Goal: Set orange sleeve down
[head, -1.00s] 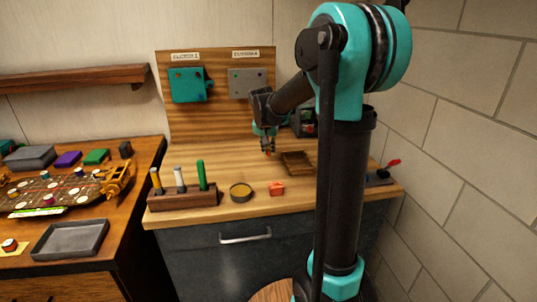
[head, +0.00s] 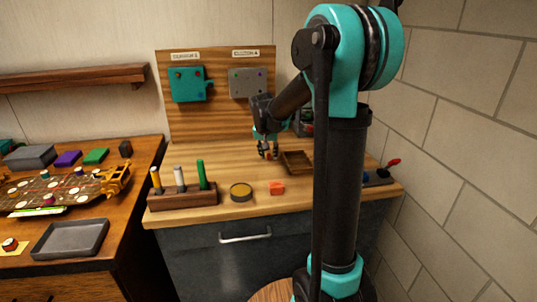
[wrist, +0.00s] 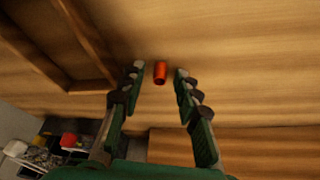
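The orange sleeve (wrist: 160,73) is a small cylinder at the wooden bench top, in the wrist view between my fingertips with a gap on each side. My gripper (wrist: 159,72) is open around it and does not appear to touch it. In the head view my gripper (head: 268,155) is low over the bench, left of the wooden tray (head: 309,168). The sleeve shows there only as a tiny orange-red spot, partly hidden by the fingers.
The tray wall (wrist: 88,32) is close to the left of my gripper in the wrist view. Nearer the bench front are a marker rack (head: 183,200), a round tin (head: 241,192) and an orange block (head: 277,188). A red-handled tool (head: 393,163) lies right.

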